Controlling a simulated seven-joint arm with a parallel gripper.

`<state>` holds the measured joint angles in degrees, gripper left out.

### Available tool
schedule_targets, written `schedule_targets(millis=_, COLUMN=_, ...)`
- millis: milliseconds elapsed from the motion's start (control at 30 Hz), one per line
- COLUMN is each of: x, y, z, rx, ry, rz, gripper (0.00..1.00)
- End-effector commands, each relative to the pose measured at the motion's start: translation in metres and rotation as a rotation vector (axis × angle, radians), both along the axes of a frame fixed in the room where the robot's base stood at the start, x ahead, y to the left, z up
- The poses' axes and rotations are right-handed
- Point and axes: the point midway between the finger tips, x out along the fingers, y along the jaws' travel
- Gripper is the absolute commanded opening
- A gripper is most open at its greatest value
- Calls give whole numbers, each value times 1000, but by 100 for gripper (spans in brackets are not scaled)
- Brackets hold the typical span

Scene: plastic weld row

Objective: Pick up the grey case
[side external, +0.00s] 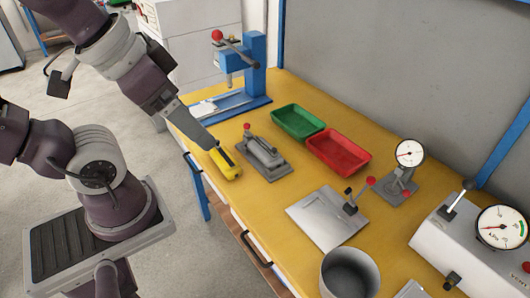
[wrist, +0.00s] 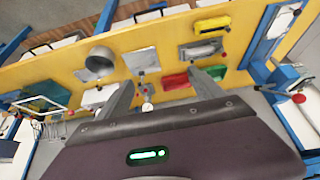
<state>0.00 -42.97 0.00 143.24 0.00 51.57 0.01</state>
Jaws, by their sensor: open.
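A grey case (side external: 263,153), as far as I can tell, lies in a grey fixture with a red-knobbed lever on the yellow bench, beside the green tray. It also shows in the wrist view (wrist: 203,49), upper right of centre. My gripper (side external: 209,144) is at the end of the arm, left of the fixture in the side view. In the wrist view my gripper (wrist: 161,79) has its two fingers wide apart, with nothing between them. It is apart from the case and above the bench. Where case and fixture divide is hard to tell.
A yellow tool (side external: 226,163) lies left of the fixture. A blue press (side external: 255,55) stands behind it. A green tray (side external: 298,122) and a red tray (side external: 338,151) lie to its right. A grey plate (side external: 328,217), dial gauge (side external: 409,153) and grey pot (side external: 349,275) stand farther right.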

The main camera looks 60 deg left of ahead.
Motion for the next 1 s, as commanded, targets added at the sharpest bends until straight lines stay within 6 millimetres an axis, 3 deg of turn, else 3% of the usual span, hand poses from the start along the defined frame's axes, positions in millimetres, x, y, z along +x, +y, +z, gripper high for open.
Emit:
schedule_targets(millis=300, x=7, y=3, z=1, rx=26, ry=34, rz=-26, gripper=76)
schedule_targets(millis=367, x=20, y=9, z=1, rx=69, ry=93, rz=-68, gripper=76)
schedule_targets(millis=533, x=87, y=35, z=-20, rx=291, ry=350, rz=-280, gripper=76)
schedule_targets(millis=667, x=145, y=56, z=-63, rx=501, ry=574, rz=-478, gripper=76)
schedule_targets(millis=800, x=201, y=74, z=-131, rx=751, ry=824, rz=-705, gripper=76)
schedule_targets(millis=1000, x=251, y=94, z=-234, rx=1102, ry=1137, rz=-1013, gripper=76)
